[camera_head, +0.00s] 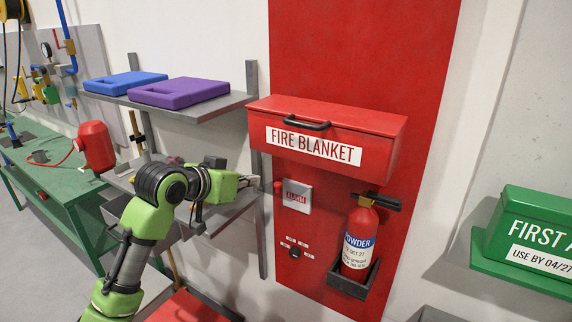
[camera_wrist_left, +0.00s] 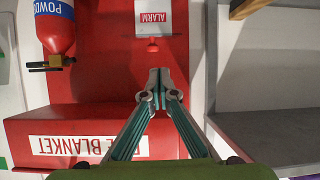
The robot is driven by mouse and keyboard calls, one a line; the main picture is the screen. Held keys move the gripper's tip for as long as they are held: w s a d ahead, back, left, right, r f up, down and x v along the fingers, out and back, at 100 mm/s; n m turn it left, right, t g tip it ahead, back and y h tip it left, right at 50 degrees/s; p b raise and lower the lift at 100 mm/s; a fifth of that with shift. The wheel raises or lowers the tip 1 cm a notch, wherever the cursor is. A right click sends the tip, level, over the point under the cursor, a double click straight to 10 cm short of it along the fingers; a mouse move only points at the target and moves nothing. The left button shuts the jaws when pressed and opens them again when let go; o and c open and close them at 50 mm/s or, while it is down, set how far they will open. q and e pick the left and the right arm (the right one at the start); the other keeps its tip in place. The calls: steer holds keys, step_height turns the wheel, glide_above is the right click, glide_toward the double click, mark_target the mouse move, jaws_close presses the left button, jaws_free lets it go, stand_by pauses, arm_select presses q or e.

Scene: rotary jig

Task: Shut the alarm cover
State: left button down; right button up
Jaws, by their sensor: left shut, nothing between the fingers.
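The alarm cover (camera_head: 297,196) is a pale plate with a red ALARM label on the red wall panel, below the fire blanket box. It also shows upside down at the top of the left wrist view (camera_wrist_left: 153,19). A small red knob (camera_head: 278,186) sits at its edge, and it also shows in the left wrist view (camera_wrist_left: 152,44). I cannot tell how far the cover stands open. My left gripper (camera_head: 256,182) is just left of the knob in the head view. In the left wrist view its fingertips (camera_wrist_left: 159,76) are together and empty, apart from the knob in the picture. My right gripper is not in view.
The red fire blanket box (camera_head: 384,136) juts out above. A fire extinguisher (camera_head: 359,238) stands in a bracket to the right, and a dial (camera_head: 294,251) is below. A grey shelf (camera_head: 207,106) with blue and purple cases is at the left. A green first aid box (camera_head: 532,232) is far right.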

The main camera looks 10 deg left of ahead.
arm_select(q)
step_height(320, 180, up, 5)
steer(key=s+d, duration=0.2)
steer(key=p, duration=0.5)
glide_above(275, 195)
steer(key=f, duration=0.4)
steer(key=shift+w+d+m, duration=0.2)
steer(key=shift+w+m, duration=0.1)
steer(key=shift+w, duration=0.05)
steer(key=shift+s+a+f+p, duration=0.15)
steer(key=shift+f+p, duration=0.15)
steer(key=shift+f, duration=0.35)
steer(key=shift+s+a+f+p, duration=0.15)
steer(key=shift+f+p, duration=0.15)
steer(key=shift+f, duration=0.3)
steer(key=shift+s+f, duration=0.2)
steer(key=shift+f, duration=0.55)
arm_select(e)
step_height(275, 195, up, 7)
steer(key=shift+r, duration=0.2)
arm_select(q)
steer(key=shift+w, duration=0.1)
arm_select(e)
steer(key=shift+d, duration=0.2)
arm_select(q)
steer(key=shift+f, duration=0.1)
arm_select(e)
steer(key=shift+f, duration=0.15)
